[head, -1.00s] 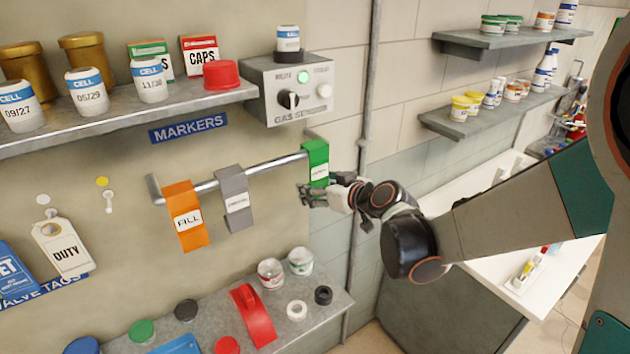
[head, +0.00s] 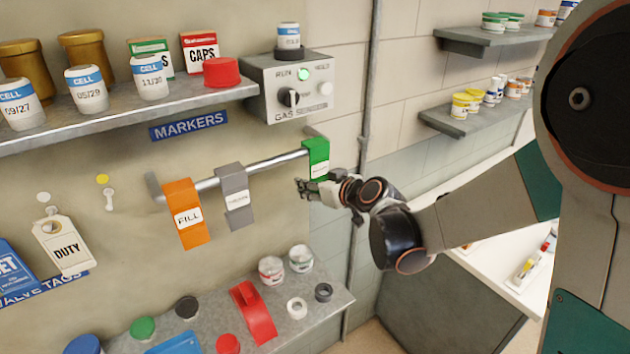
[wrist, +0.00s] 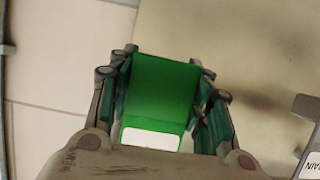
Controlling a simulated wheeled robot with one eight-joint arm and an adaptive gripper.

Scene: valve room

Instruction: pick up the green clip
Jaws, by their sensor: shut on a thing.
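The green clip (head: 318,155) hangs at the right end of the metal rail (head: 270,163), its white label facing out. In the wrist view the green clip (wrist: 162,95) lies between the two fingers of my gripper (wrist: 165,100), which is shut on it from both sides. In the head view my gripper (head: 312,188) is at the clip's lower end, partly covering it. The clip still appears to be at the rail; the contact between them is too small to judge.
A grey clip (head: 234,196) and an orange FILL clip (head: 184,215) hang further left on the rail. The gas sensor box (head: 290,88) is above the rail. A lower shelf (head: 325,304) with caps and a red clip (head: 252,312) is below. A vertical pipe (head: 364,150) stands to the right.

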